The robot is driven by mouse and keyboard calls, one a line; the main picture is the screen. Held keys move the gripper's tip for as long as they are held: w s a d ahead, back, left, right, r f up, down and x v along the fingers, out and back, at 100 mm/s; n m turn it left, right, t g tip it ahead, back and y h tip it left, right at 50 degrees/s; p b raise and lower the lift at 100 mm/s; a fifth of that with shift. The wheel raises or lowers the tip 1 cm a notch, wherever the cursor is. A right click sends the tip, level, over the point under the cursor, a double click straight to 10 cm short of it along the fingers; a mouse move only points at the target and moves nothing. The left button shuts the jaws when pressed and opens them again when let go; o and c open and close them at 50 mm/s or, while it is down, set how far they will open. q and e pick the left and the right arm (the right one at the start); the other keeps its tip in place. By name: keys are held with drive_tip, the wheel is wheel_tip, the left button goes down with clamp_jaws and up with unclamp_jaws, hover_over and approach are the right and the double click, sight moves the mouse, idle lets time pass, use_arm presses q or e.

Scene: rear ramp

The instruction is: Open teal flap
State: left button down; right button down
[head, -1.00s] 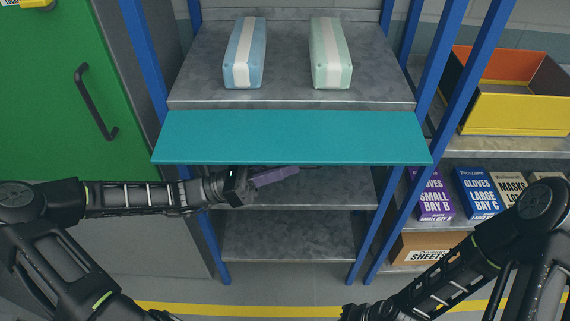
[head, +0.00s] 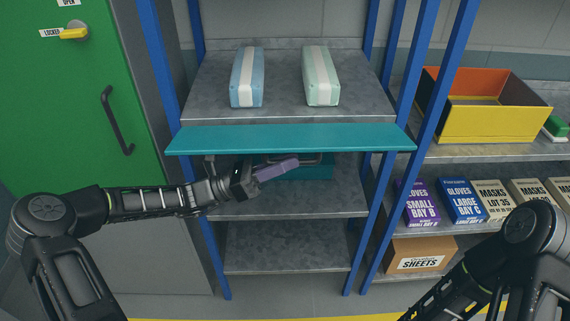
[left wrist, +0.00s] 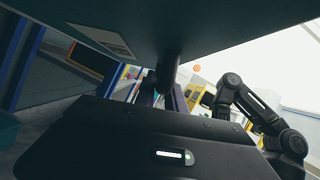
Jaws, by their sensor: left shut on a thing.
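The teal flap (head: 290,139) spans the blue-posted rack below the top shelf. It sticks out toward me, swung up, and shows as a thin strip in the head view. Its dark underside (left wrist: 210,30) fills the top of the left wrist view, with a post (left wrist: 168,68) running down from it. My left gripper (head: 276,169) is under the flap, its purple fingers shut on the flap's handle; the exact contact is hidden. A teal box (head: 308,173) shows on the shelf behind the fingers. My right arm is at lower right; its gripper is out of view.
Two wrapped packs, blue (head: 247,77) and green (head: 321,76), lie on the top shelf (head: 285,108). A green door (head: 60,120) stands left. To the right are a yellow bin (head: 495,124) and glove boxes (head: 422,205). The lower shelf (head: 285,245) is empty.

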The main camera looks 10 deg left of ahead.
use_arm(q)
drive_tip(key=c, duration=1.4)
unclamp_jaws()
drive_tip(key=shift+a, duration=0.1)
drive_tip(key=b+v, duration=0.2)
drive_tip(key=v, duration=0.5)
drive_tip(key=shift+a+f, duration=0.15)
drive_tip(key=shift+a, duration=0.25)
drive_tip(key=shift+s, duration=0.1)
